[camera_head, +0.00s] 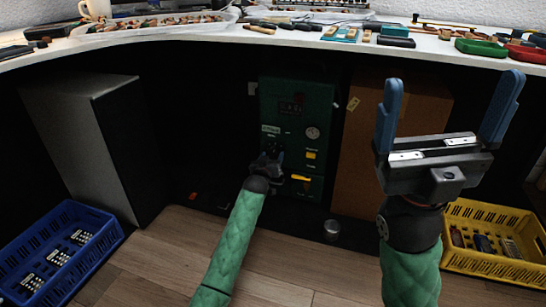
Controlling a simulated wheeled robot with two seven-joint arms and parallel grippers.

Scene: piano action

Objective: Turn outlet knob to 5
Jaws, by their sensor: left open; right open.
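A dark green machine (312,98) with a small gauge, a yellow switch and labels on its front stands under the curved workbench, in shadow. My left gripper (268,160) is at the left part of its front panel, over the spot below a small green label. The jaws are small and dark in this view. The outlet knob is not clearly visible; the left gripper may cover it. I cannot tell whether the jaws touch anything. My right gripper (448,105) is raised in the foreground at the right, with its blue fingers wide apart and nothing between them.
A white workbench top (225,36) with tools and trays curves above. A grey cabinet (95,130) stands at the left, and a brown box (370,150) beside the machine. A blue crate (100,229) and a yellow crate (480,211) sit on the wooden floor. A small metal cup (332,228) stands near the machine.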

